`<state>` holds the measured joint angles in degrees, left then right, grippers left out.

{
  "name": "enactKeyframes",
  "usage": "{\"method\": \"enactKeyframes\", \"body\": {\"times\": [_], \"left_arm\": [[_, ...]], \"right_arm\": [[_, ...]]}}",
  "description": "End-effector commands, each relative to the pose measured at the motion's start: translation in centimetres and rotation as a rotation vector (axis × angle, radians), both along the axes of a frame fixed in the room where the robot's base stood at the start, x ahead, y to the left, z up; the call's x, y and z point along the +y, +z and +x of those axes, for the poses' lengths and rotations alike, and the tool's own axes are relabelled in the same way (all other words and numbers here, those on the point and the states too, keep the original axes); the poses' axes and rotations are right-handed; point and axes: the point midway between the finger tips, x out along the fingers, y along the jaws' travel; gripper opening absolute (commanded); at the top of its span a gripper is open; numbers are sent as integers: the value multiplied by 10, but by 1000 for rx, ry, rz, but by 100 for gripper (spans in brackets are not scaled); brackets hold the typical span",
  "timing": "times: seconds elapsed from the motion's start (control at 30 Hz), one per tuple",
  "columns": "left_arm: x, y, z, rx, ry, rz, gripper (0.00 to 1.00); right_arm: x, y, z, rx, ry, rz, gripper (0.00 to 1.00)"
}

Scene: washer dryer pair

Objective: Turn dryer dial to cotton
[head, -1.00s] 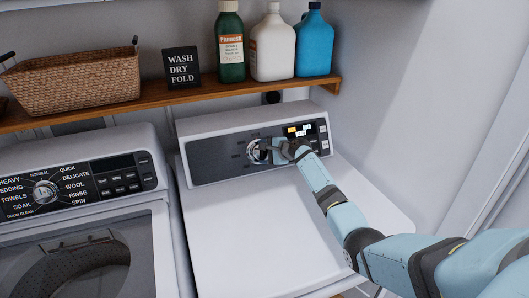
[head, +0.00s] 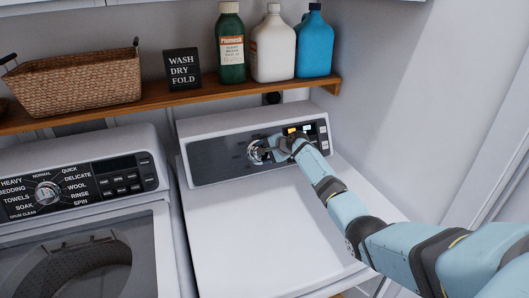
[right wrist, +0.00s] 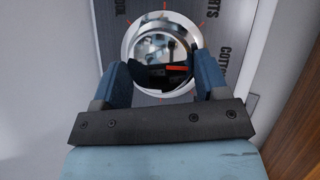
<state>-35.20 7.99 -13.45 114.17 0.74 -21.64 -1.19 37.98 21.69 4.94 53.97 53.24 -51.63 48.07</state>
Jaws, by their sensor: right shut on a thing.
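The dryer (head: 270,225) stands on the right, with a round chrome dial (head: 254,153) on its dark control panel (head: 212,160). My right gripper (head: 265,151) is shut on the dial. In the right wrist view my right gripper's fingers (right wrist: 163,72) sit on both sides of the dial (right wrist: 160,43), which has a red pointer mark (right wrist: 177,68) pointing towards the right. A partly hidden label beginning "COTTO" (right wrist: 226,62) is printed right of the dial. Other labels there are cut off. My left gripper is not in view.
The washer (head: 85,215) stands at the left. A wooden shelf (head: 205,93) above holds a wicker basket (head: 75,80), a black sign (head: 182,68) and several bottles. A wall (head: 385,110) is close on the right. The dryer top is clear apart from my arm over it.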

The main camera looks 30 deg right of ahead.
Motion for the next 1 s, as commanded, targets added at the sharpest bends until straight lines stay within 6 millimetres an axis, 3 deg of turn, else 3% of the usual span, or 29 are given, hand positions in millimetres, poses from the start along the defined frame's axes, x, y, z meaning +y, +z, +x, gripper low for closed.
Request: {"method": "enactKeyframes", "body": {"times": [0.1,0.13,0.23,0.67,1.0], "left_arm": [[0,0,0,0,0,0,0],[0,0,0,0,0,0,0],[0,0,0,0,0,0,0],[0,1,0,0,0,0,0],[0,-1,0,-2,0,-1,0]], "right_arm": [[0,-2,-1,3,1,1,44],[0,-2,-1,3,1,1,70],[0,-2,-1,2,0,1,92],[-3,5,-9,1,0,1,92],[-25,44,-66,-1,0,-3,92]]}}
